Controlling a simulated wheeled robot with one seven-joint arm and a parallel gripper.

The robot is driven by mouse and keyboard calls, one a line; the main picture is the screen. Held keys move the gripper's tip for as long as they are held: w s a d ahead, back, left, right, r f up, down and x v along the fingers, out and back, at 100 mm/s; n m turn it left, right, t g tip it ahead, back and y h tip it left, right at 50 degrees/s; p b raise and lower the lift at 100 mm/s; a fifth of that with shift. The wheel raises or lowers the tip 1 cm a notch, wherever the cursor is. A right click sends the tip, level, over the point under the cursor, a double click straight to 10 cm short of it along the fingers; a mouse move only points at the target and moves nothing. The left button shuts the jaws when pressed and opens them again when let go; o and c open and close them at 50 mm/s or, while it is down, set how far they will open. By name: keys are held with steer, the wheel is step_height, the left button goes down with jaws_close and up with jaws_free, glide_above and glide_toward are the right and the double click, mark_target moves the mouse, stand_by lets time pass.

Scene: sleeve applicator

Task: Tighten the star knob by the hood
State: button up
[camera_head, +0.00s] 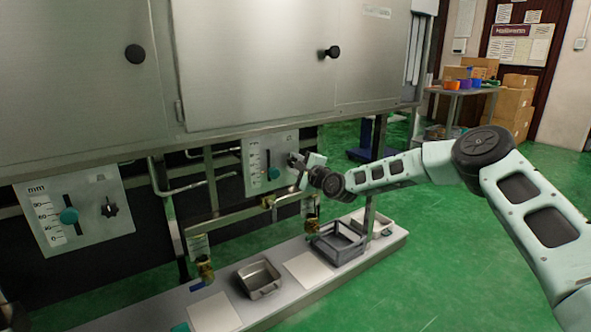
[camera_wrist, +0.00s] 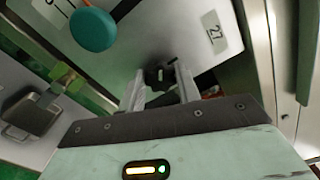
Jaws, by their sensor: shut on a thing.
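The star knob is a small dark knob (camera_wrist: 158,76) on the right-hand scale plate (camera_head: 257,158) under the hood. My gripper (camera_wrist: 160,84) is at the plate, its two fingers on either side of the knob and shut on it. In the head view my gripper (camera_head: 300,165) hides most of this knob. A teal round knob (camera_wrist: 92,29) sits on the same plate beside a slot and scale; it also shows in the head view (camera_head: 273,173). A second scale plate at the left has its own black star knob (camera_head: 109,207) and teal knob (camera_head: 69,215).
The large steel hood (camera_head: 270,75) hangs just above the plates. Pipes and brass valves (camera_head: 206,269) run below. A metal pan (camera_head: 259,278) and a grey crate (camera_head: 338,243) stand on the low bench (camera_head: 388,243). Green floor is open at the right.

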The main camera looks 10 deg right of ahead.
steer(key=m+b, duration=0.1)
steer(key=m, duration=0.1)
steer(key=m+b, duration=0.2)
steer(key=m, duration=0.1)
steer(key=shift+d+f+m, duration=0.1)
steer(key=shift+f+m, duration=0.1)
steer(key=shift+m, duration=0.1)
steer(key=m+b, duration=0.2)
steer(key=m, duration=0.3)
steer(key=shift+r, duration=0.1)
steer(key=shift+m+b, duration=0.3)
steer(key=o, duration=1)
steer(key=shift+r, duration=0.1)
steer(key=p+v, duration=0.3)
steer(key=v, duration=1.4)
steer(key=shift+s, duration=0.25)
